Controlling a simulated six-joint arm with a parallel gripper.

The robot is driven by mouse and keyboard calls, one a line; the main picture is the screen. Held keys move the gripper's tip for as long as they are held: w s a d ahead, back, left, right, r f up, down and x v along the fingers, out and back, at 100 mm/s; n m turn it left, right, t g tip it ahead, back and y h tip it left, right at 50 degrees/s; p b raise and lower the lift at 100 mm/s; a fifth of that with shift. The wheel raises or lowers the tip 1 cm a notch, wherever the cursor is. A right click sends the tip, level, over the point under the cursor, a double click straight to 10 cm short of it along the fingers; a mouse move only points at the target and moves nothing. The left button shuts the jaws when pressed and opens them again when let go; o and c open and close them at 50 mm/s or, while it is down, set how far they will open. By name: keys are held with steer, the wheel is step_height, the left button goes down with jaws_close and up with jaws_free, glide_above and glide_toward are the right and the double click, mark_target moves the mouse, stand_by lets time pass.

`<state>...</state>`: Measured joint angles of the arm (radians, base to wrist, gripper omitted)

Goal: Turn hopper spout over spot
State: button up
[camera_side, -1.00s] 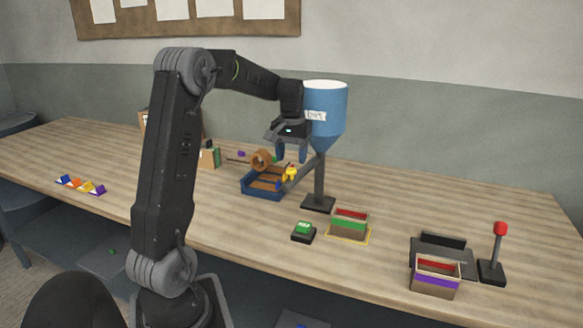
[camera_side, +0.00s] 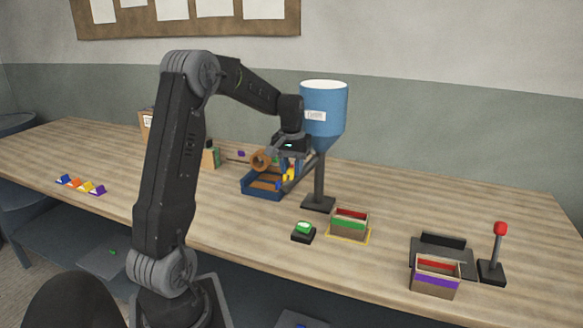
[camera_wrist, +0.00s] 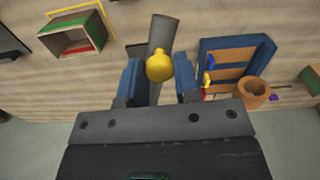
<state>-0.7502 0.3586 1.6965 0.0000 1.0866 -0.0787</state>
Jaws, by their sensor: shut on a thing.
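The blue hopper (camera_side: 322,108) with a white top stands on a dark post behind my gripper. Its grey spout (camera_side: 306,172) slopes down-left toward the blue tray (camera_side: 262,193); the spout also shows in the wrist view (camera_wrist: 161,33). A yellow knob (camera_wrist: 159,66) sits on the spout. My gripper (camera_wrist: 159,78) is shut on the knob, a blue finger on each side; in the side view my gripper (camera_side: 290,168) partly hides it. A yellow-outlined spot (camera_side: 368,240) lies right of the hopper's base, with a green-banded box (camera_side: 349,227) standing on it.
A green button (camera_side: 304,230) stands left of the box. A purple-banded box (camera_side: 436,278) and a red-knobbed lever (camera_side: 497,250) are at the right. A brown ring-shaped cup (camera_side: 261,160) is by the tray. Several coloured pieces (camera_side: 80,185) lie far left.

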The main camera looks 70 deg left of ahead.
jaws_close()
steer(key=shift+w+d, duration=0.1)
steer(key=w+d+n, duration=0.7)
steer(key=w+n, duration=0.2)
steer(key=n, duration=0.2)
steer(key=shift+w+d, duration=0.2)
steer(key=shift+w, duration=0.2)
stand_by(0.5)
steer(key=o, duration=0.7)
jaws_free()
steer(key=shift+r, duration=0.15)
